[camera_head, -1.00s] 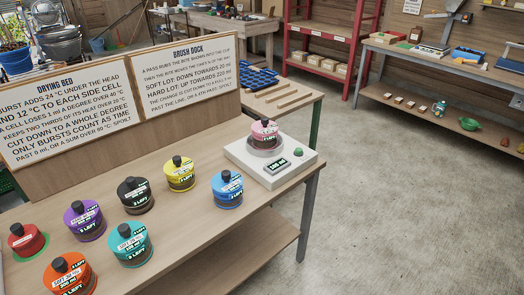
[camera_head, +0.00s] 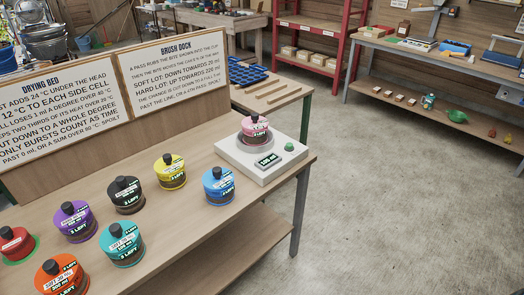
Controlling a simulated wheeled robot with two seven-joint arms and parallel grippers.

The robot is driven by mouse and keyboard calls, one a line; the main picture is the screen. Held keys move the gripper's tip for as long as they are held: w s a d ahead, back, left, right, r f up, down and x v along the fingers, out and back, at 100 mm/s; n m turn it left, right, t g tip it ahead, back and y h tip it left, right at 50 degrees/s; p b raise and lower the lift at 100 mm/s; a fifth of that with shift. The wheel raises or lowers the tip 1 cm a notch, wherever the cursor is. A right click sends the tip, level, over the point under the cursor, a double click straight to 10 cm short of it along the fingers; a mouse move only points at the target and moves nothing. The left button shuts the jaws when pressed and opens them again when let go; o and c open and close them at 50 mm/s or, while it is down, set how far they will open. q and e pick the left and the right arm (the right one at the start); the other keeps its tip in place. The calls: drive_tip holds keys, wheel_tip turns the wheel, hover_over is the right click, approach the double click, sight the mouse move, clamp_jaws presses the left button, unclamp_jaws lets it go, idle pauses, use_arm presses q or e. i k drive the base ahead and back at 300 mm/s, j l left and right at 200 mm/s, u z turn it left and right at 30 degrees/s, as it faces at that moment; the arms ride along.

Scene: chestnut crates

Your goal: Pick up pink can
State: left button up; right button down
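The pink can (camera_head: 255,130) has a dark knob on top and a label on its side. It stands upright on the round plate of a white scale (camera_head: 232,158) at the right end of the wooden table. The scale has a small lit display (camera_head: 267,160) and a green button (camera_head: 289,147). Neither of my grippers shows in the head view.
Several similar cans stand on the table (camera_head: 190,225): blue (camera_head: 219,187), yellow (camera_head: 170,172), black (camera_head: 126,195), purple (camera_head: 76,221), teal (camera_head: 121,244), orange (camera_head: 61,276) and red (camera_head: 16,243). Two sign boards (camera_head: 180,80) stand behind them. Open concrete floor (camera_head: 400,210) lies to the right.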

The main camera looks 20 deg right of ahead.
sight(254, 127)
drive_tip(key=i+l, duration=0.15)
drive_tip(key=l, duration=0.2)
drive_tip(key=i+l, duration=0.2)
drive_tip(key=l, duration=0.2)
drive_tip(key=i+l+u, duration=0.1)
drive_tip(key=l, duration=0.25)
drive_tip(key=i+l, duration=0.2)
drive_tip(key=l, duration=0.15)
drive_tip(key=i+l, duration=0.15)
drive_tip(key=l, duration=0.25)
drive_tip(key=i+l, duration=0.15)
drive_tip(key=l, duration=0.2)
drive_tip(key=i+l+u, duration=0.1)
drive_tip(key=l, duration=0.3)
drive_tip(key=i+l, duration=0.2)
drive_tip(key=l, duration=0.2)
